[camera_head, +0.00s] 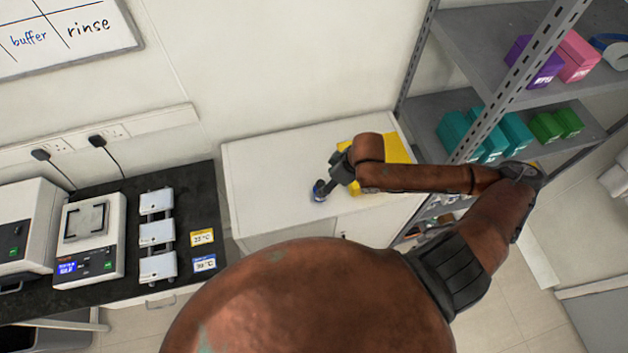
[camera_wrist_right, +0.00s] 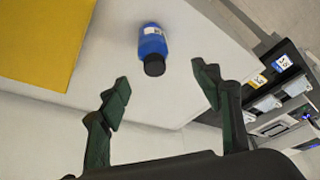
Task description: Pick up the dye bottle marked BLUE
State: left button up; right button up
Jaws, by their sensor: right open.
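A blue bottle (camera_wrist_right: 152,40) with a black cap and a pale label stands on the white bench top (camera_head: 275,170); its lettering is too small to read. It also shows in the head view (camera_head: 318,193), partly covered by my gripper. My right gripper (camera_wrist_right: 162,78) is open, with its dark green fingers apart and nothing gripped. The bottle's cap lies near the gap between the fingertips, and its body is beyond them. In the head view my right gripper (camera_head: 330,181) is just above and beside the bottle. My left gripper is not in view.
A yellow mat (camera_head: 398,148) lies on the bench behind my right forearm; the wrist view shows it too (camera_wrist_right: 45,40). A metal shelf (camera_head: 480,40) with coloured boxes stands at the right. A black counter (camera_head: 195,190) with instruments is at the left.

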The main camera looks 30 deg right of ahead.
aim_at(322, 184)
jog(key=shift+w+a+f, duration=0.15)
jog(key=shift+w+f, duration=0.3)
jog(key=shift+f, duration=0.25)
jog(key=shift+x, duration=1.25)
jog(key=x, duration=0.2)
jog(key=shift+w+d+f, duration=0.2)
jog(key=shift+d+f, duration=0.1)
jog(key=shift+f, duration=0.05)
jog(key=shift+a+f, duration=0.1)
jog(key=shift+f, duration=0.35)
jog(key=c, duration=1.2)
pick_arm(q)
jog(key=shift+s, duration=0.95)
pick_arm(e)
jog(key=shift+c, duration=0.9)
